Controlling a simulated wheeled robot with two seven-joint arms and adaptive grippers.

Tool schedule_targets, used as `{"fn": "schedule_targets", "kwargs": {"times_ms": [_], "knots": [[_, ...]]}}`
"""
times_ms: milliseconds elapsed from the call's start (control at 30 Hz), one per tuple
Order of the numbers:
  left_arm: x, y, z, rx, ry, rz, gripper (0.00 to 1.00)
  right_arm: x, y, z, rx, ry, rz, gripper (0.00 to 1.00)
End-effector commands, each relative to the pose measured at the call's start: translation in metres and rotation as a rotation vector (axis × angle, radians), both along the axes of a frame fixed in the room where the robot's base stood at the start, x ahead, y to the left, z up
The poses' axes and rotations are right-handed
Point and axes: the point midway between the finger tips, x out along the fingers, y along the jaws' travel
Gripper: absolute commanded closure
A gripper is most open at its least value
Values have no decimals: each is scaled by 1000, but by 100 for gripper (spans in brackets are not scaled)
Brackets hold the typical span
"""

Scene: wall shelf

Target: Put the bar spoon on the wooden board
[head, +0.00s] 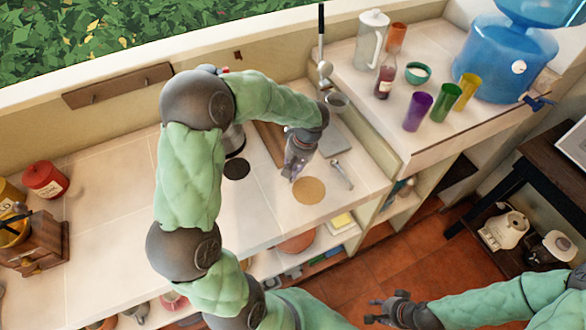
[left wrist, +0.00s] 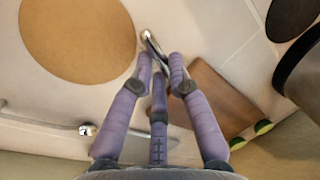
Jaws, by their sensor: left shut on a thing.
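My left gripper (head: 290,174) is low over the counter, between the dark disc and the round tan mat. In the left wrist view its fingers (left wrist: 161,62) close around a slim shiny metal piece, which I take for the bar spoon (left wrist: 148,38); most of it is hidden by the fingers. The wooden board (head: 268,143) lies behind the gripper, partly covered by my arm; in the left wrist view it shows at the lower right (left wrist: 222,103). My right gripper (head: 376,310) is empty, fingers apart, over the floor at the bottom.
A round tan mat (head: 308,190) lies in front of the gripper, with a metal tool (head: 341,174) to its right. A dark disc (head: 236,169) is to the left. A grey slab (head: 334,141) lies behind. Cups and a water jug stand on the raised right counter.

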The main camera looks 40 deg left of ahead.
Motion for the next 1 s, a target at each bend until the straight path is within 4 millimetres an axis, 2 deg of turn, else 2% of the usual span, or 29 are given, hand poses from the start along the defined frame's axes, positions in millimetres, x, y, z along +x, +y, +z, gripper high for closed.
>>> {"fn": "schedule_targets", "kwargs": {"times_ms": [300, 333, 400, 767, 867, 1000], "knots": [[0, 0, -6, 0, 0, 0, 100, 0, 0, -5, 0, 0, 0, 63], [0, 0, -5, 0, 0, 0, 73, 0, 0, -4, 0, 0, 0, 63], [0, 0, -4, 0, 0, 0, 58, 0, 0, -4, 0, 0, 0, 63], [0, 0, -3, 0, 0, 0, 58, 0, 0, -2, 0, 0, 0, 63], [0, 0, 3, 0, 0, 0, 58, 0, 0, 2, 0, 0, 0, 63], [4, -4, 25, 1, -4, 0, 58, 0, 0, 8, 0, 0, 0, 63]]}}
